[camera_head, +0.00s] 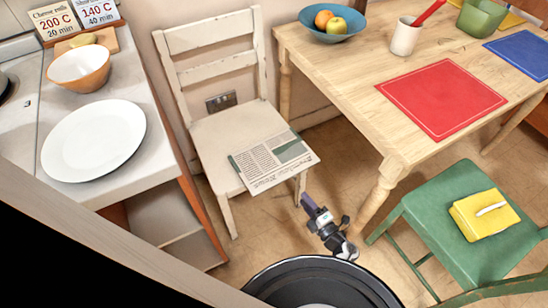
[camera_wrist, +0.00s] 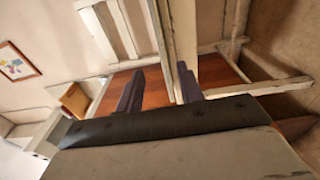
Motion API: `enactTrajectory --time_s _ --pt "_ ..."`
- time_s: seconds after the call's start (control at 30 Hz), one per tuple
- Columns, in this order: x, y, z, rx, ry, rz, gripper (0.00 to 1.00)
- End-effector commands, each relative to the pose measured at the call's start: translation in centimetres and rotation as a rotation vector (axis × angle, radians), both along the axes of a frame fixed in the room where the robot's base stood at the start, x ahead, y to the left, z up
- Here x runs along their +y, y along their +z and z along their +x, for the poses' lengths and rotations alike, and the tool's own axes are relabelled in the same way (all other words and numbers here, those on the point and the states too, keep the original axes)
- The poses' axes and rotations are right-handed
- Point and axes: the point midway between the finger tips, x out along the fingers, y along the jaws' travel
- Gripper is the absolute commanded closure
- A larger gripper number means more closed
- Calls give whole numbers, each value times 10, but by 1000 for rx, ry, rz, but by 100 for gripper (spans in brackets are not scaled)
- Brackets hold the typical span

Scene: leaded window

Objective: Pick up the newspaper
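The newspaper (camera_head: 268,162) lies flat on the seat of the white chair (camera_head: 215,133), reaching past the seat's front and right edges. My gripper (camera_head: 308,201) is in front of the chair, just below the newspaper's near right corner in the head view and apart from it. In the wrist view my gripper (camera_wrist: 158,84) has its two dark fingers spread, with a gap and nothing held between them. Pale wooden bars (camera_wrist: 182,40) show beyond the fingers. I cannot make out the newspaper in the wrist view.
A wooden table (camera_head: 360,82) with a red mat (camera_head: 443,98) stands at the right, its near leg (camera_head: 381,190) close to my arm. A counter with a white plate (camera_head: 93,140) is at the left.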

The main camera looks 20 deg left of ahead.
Motion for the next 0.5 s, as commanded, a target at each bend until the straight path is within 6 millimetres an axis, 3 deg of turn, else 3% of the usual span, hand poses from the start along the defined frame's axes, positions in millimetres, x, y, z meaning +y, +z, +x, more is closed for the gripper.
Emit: enactTrajectory --time_s 0.13,0.5 --pt "7 -9 0 13 7 -10 63" --pt "63 -8 38 12 6 -9 63"
